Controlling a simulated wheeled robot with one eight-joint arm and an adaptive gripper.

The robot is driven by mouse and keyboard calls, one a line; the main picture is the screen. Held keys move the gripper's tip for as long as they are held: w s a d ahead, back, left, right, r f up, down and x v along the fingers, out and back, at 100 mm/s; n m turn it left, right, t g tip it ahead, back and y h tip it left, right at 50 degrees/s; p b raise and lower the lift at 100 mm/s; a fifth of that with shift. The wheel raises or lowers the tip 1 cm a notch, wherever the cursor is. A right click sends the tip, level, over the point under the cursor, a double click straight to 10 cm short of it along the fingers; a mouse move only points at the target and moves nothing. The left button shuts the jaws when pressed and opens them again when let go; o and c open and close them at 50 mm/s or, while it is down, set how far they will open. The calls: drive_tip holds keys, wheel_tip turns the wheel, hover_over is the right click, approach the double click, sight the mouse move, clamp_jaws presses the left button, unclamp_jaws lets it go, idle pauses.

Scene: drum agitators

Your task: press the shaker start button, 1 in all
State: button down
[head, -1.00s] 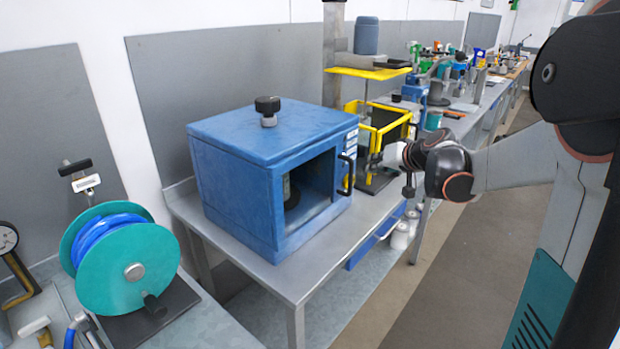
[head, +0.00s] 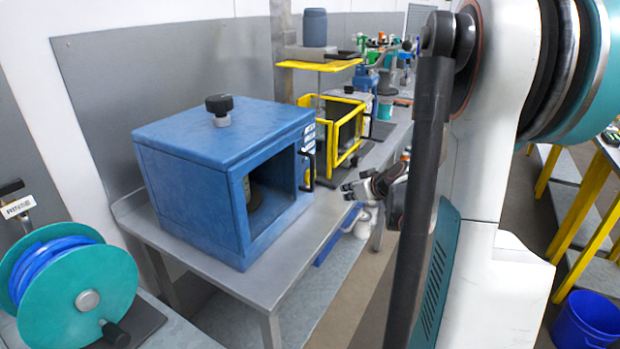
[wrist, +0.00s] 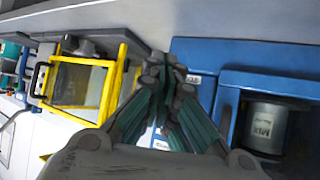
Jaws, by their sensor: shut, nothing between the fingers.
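The shaker appears to be the blue box-shaped machine (head: 190,180) on the metal bench, with a black knob on top and an open front window. In the wrist view its blue front (wrist: 228,82) is at the right, and a metal can (wrist: 266,128) marked MIX shows inside. Small pale labels (head: 308,138) sit on its right front edge by a black handle; no start button can be made out. My gripper (head: 350,188) is shut and empty, in front of the bench, right of the machine and apart from it. Its fingers (wrist: 165,65) hide part of the labelled panel.
A teal reel (head: 75,295) with blue hose is at the left. A blue bucket (head: 588,318) stands on the floor at right. The aisle before the bench is open.

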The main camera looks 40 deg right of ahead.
drive_tip(key=w+a, duration=0.3)
drive_tip(key=w, duration=0.5)
drive_tip(key=shift+a, duration=0.15)
drive_tip(key=shift+w, duration=0.1)
idle(1.4)
drive_tip(key=shift+w+a, duration=0.15)
drive_tip(key=shift+w, duration=0.05)
